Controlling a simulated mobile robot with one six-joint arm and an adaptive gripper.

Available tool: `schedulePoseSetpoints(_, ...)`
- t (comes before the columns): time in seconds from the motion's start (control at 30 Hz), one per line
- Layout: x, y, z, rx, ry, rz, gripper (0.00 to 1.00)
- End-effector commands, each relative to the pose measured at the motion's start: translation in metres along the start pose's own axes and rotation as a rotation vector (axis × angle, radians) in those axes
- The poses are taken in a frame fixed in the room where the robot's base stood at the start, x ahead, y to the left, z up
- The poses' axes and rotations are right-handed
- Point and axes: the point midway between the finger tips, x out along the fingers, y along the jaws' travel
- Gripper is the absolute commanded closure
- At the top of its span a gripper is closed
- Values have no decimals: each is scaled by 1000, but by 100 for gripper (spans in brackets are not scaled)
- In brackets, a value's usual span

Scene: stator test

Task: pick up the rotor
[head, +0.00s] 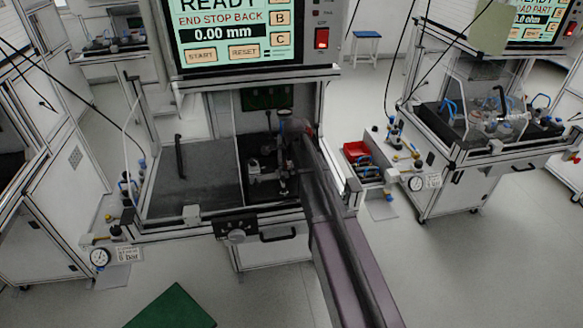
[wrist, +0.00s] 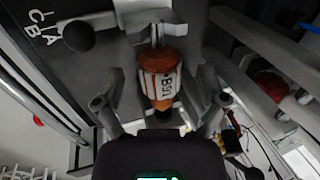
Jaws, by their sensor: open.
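The rotor (wrist: 160,78) shows in the wrist view as an orange and white cylinder with dark lettering and a metal shaft at its upper end. A grey metal holder meets that shaft end. My gripper (wrist: 159,103) is open, with one finger on each side of the rotor and a visible gap on both sides. The rotor's lower end is close to the gripper body. In the head view my arm reaches into the test station, and the rotor cannot be made out among the dark parts there.
The test station (head: 165,205) has a frame around its work area and a screen (head: 232,30) above. A red bin (head: 356,150) stands on its right side. In the wrist view a dark round knob (wrist: 78,36) is left of the rotor and rails run along the right.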

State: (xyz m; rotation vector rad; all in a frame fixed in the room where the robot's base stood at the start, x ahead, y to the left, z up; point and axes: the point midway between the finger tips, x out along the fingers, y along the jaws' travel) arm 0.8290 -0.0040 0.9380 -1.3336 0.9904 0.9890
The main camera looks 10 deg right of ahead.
Motion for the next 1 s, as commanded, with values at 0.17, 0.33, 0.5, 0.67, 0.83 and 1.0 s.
schedulePoseSetpoints(0.17,0,0,0,0,0,0,9)
schedulePoseSetpoints(0.33,0,0,0,0,0,0,9)
schedulePoseSetpoints(0.5,0,0,0,0,0,0,9)
schedulePoseSetpoints(0.67,0,0,0,0,0,0,53)
schedulePoseSetpoints(0.83,0,0,0,0,0,0,100)
schedulePoseSetpoints(1.0,0,0,1,-1,0,0,100)
